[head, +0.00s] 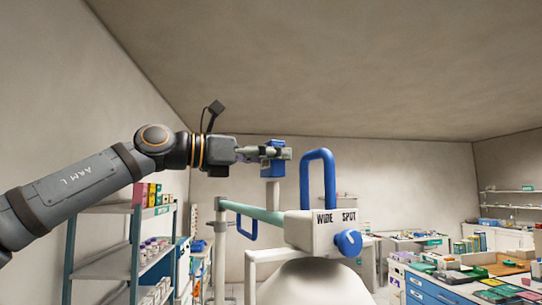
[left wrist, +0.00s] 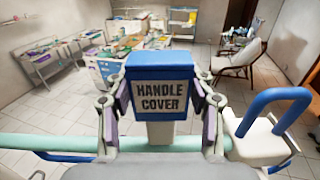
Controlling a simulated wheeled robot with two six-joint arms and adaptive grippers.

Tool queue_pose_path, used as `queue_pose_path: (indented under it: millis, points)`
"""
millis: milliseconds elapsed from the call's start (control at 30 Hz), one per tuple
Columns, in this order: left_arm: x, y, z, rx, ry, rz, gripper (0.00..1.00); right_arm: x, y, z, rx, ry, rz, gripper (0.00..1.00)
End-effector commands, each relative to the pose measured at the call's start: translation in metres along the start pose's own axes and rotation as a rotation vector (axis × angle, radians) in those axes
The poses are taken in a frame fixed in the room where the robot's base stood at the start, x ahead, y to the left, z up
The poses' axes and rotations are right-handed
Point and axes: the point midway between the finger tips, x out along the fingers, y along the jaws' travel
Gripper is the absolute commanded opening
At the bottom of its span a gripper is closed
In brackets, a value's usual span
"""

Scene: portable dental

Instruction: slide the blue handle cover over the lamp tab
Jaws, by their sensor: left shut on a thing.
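The blue handle cover (head: 272,165) is held upright in my left gripper (head: 277,154) in the head view. In the left wrist view the handle cover (left wrist: 160,72) shows its "HANDLE COVER" label, and the fingers of my left gripper (left wrist: 161,100) press on its two sides. A pale upright lamp tab (head: 272,194) stands straight below the cover. The tab (left wrist: 160,133) also shows under the cover's lower edge in the left wrist view. I cannot tell whether its top is inside the cover. My right gripper is in neither view.
The lamp's green bar (head: 254,211) runs below the cover to a white box (head: 318,230) marked "WIDE SPOT" with a blue knob (head: 348,241). A tall blue loop handle (head: 318,180) rises close right of my gripper. A shelf rack (head: 130,250) stands at left.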

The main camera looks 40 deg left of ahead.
Motion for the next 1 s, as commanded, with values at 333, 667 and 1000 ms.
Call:
queue_pose_path:
  millis: [333,667,1000]
  points:
    - [0.000,0.000,0.000,0.000,-0.001,0.000,0.36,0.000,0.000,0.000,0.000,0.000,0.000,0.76]
    - [0.000,0.000,-0.009,0.000,-0.001,-0.001,0.36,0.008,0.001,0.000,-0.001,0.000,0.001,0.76]
    - [0.000,0.000,-0.014,0.000,-0.001,-0.001,0.36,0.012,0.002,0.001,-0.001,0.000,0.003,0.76]
